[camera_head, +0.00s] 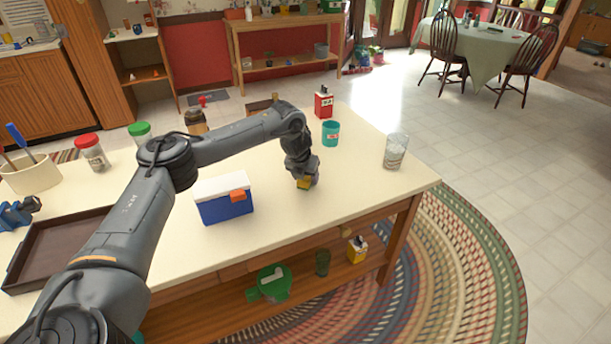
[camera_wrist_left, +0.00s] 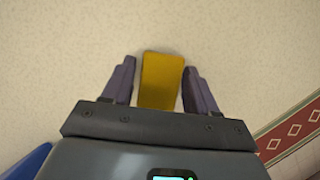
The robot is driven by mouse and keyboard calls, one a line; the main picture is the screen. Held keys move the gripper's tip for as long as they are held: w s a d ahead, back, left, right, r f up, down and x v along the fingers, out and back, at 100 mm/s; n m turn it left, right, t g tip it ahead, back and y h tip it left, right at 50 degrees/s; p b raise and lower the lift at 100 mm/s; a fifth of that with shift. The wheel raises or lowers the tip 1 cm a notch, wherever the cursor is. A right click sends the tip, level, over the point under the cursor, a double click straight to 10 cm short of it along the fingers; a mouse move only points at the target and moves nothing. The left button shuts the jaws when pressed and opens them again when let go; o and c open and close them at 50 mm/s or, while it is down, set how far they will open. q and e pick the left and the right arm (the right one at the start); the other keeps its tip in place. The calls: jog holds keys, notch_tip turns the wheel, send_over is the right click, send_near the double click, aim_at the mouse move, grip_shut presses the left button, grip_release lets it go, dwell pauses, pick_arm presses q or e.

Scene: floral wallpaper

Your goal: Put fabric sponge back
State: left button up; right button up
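The yellow fabric sponge (camera_wrist_left: 160,82) lies on the pale countertop between the two fingers of my left gripper (camera_wrist_left: 159,75) in the left wrist view. The fingers are open on either side of it, with a narrow gap on the left; the right side is very close. In the head view, a yellow bit of the sponge (camera_head: 304,184) shows under my left gripper (camera_head: 303,177), low over the table's right half. The gripper hides most of it there. My right gripper is not in view.
A blue and white box (camera_head: 226,204) stands left of the gripper. A teal cup (camera_head: 330,134), red-and-white container (camera_head: 323,103) and clear glass (camera_head: 395,152) stand behind and right. A brown tray (camera_head: 52,252) lies left. The counter's front right is clear.

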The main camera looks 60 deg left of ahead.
pick_arm(q)
jog(key=shift+o, duration=1.2)
